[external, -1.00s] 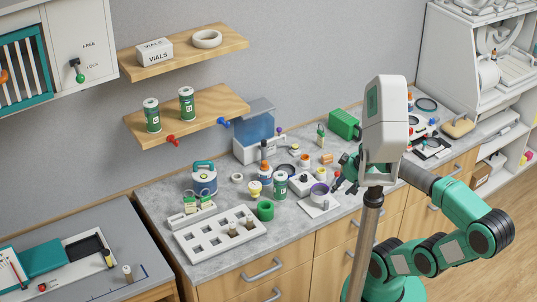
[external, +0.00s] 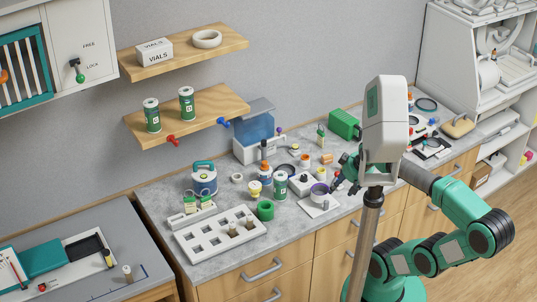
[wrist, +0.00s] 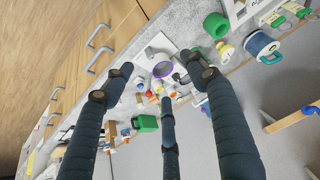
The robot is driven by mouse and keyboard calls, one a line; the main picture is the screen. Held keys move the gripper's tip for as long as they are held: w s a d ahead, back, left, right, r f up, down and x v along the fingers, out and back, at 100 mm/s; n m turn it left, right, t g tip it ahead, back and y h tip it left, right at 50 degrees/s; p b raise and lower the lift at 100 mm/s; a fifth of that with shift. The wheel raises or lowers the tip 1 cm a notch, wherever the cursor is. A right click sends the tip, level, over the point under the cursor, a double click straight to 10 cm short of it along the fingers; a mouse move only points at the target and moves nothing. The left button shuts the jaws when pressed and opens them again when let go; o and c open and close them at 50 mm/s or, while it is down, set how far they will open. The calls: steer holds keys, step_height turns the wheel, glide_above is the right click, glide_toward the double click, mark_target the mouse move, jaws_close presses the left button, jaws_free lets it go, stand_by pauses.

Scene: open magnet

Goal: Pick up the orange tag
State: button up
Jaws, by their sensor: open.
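A small orange piece (external: 327,158) lies on the grey counter just left of my gripper in the external view; it looks like the orange tag, but it is too small to be sure. In the wrist view I cannot clearly pick the tag out among the small items past my fingers. My gripper (external: 344,176) is above the counter's right part, its dark fingers spread. In the wrist view my gripper (wrist: 160,82) is open and empty, its fingers wide apart over the cluttered counter.
A white block with a purple-rimmed roll (external: 319,189) stands near the counter's front edge. A green box (external: 344,124) stands behind my gripper. Bottles and jars crowd the middle, and a white rack (external: 205,240) lies at the left. Wooden shelves (external: 187,117) hang above.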

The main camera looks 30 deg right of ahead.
steer(key=w+d+r+m+g+p, duration=0.1)
steer(key=w+d+r+m+p, duration=0.15)
steer(key=w, duration=0.35)
steer(key=w+d+r+m+g+p, duration=0.1)
steer(key=w+d+r+m+p, duration=0.15)
steer(key=w, duration=0.45)
steer(key=m+g+p, duration=0.4)
steer(key=m+p, duration=0.7)
steer(key=m, duration=0.4)
glide_above(328, 157)
step_height(328, 157, down, 16)
steer(key=f, duration=0.1)
steer(key=shift+w+r, duration=0.2)
steer(key=shift+r, duration=0.05)
steer(key=shift+f+b, duration=0.4)
steer(key=shift+f, duration=3.9)
